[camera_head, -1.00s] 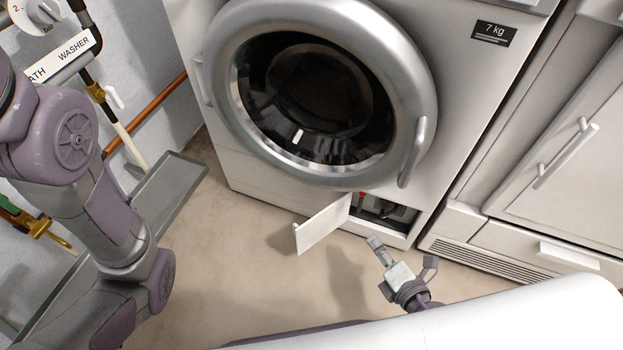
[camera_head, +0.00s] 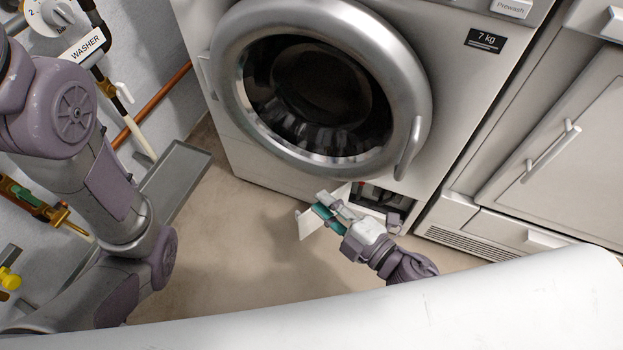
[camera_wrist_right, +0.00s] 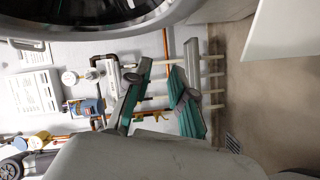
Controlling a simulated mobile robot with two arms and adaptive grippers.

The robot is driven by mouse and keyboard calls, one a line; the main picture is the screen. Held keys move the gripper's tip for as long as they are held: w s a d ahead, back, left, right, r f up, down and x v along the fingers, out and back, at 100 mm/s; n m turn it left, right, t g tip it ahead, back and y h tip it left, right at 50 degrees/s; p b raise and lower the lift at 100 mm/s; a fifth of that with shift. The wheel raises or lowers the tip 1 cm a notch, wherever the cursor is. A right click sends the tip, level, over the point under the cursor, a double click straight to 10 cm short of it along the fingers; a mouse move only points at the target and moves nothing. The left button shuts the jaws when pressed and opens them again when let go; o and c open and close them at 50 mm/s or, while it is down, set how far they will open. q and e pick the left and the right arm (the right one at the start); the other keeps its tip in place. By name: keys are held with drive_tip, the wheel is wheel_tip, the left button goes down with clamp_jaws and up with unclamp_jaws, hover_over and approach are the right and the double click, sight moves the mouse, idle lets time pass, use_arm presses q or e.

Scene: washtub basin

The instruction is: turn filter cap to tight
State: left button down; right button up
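The washing machine's lower right compartment (camera_head: 377,198) is open. Its dark inside shows a small red part, but I cannot clearly make out the filter cap there. The white flap (camera_head: 306,225) hangs open at the compartment's left side and is partly covered by my right gripper. My right gripper (camera_head: 324,203) is in front of the flap, just left of the compartment, with its fingers pointing up-left. In the right wrist view its two green-padded fingers (camera_wrist_right: 160,72) are apart with nothing between them. My left arm shows at the left, but its gripper is out of view.
The round washer door (camera_head: 318,85) is closed above the compartment, with its handle (camera_head: 410,148) at the right. A white cabinet (camera_head: 545,165) stands at the right. A grey tray (camera_head: 175,180) and wall pipes are at the left. Floor is clear before the washer.

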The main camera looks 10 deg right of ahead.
wheel_tip(320, 180, up, 8)
drive_tip(key=a+m+t+y+p, duration=0.1)
drive_tip(key=a+y, duration=0.1)
drive_tip(key=shift+a+r+y, duration=0.25)
drive_tip(key=shift+a+y, duration=0.1)
drive_tip(key=shift+y, duration=0.05)
drive_tip(key=shift+o, duration=0.3)
